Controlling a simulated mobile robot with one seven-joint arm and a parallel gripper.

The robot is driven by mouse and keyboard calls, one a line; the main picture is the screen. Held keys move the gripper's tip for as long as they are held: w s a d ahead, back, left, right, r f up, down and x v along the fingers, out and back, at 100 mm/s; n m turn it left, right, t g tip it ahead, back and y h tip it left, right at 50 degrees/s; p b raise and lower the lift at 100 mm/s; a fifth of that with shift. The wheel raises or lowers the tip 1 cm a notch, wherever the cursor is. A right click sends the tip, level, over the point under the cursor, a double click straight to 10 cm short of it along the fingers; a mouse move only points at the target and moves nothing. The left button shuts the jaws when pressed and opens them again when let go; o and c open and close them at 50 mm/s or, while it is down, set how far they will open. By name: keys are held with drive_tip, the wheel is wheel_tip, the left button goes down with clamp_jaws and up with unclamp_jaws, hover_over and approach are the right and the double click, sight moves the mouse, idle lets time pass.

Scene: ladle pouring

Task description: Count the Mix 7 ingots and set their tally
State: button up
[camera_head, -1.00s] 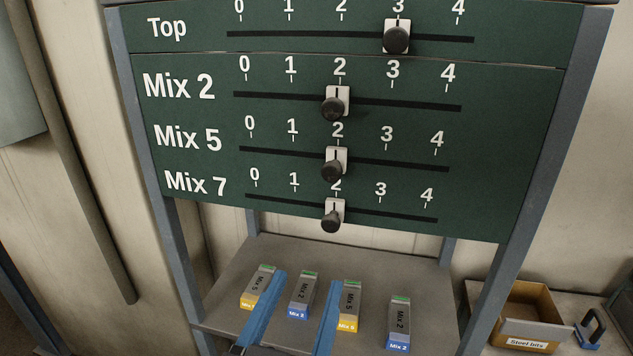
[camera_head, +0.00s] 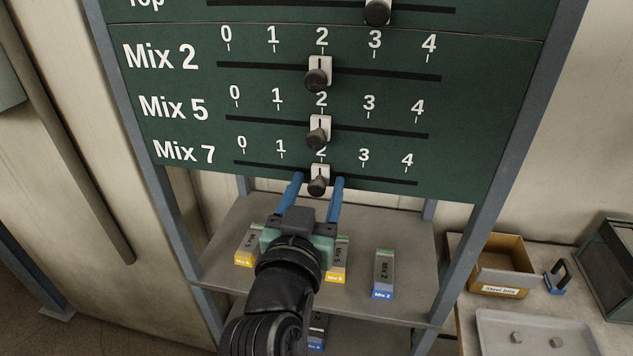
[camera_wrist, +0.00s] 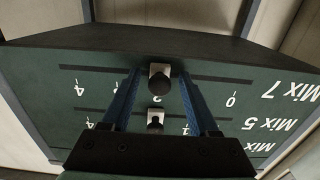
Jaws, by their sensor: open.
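The Mix 7 slider knob (camera_head: 318,187) stands at 2 on the bottom row of the green board (camera_head: 460,150). My gripper (camera_head: 318,179) is open, with its blue fingers on either side of this knob. In the wrist view, which is upside down, the Mix 7 knob (camera_wrist: 159,84) shows between the fingertips, with a gap to each. The shelf holds a Mix 5 ingot (camera_head: 246,248) at left, another Mix 5 ingot (camera_head: 339,262) partly behind my gripper, and a Mix 2 ingot (camera_head: 383,272) at right. No Mix 7 label shows on an ingot.
The Mix 2 knob (camera_head: 317,78) and Mix 5 knob (camera_head: 318,137) both stand at 2. My arm hides part of the shelf (camera_head: 420,255). A partly hidden ingot (camera_head: 317,332) lies on a lower shelf. At right are a Steel bits box (camera_head: 498,290) and a tray (camera_head: 540,345).

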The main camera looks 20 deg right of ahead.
drive_tip(key=shift+c, duration=0.2)
clamp_jaws()
idle(1.3)
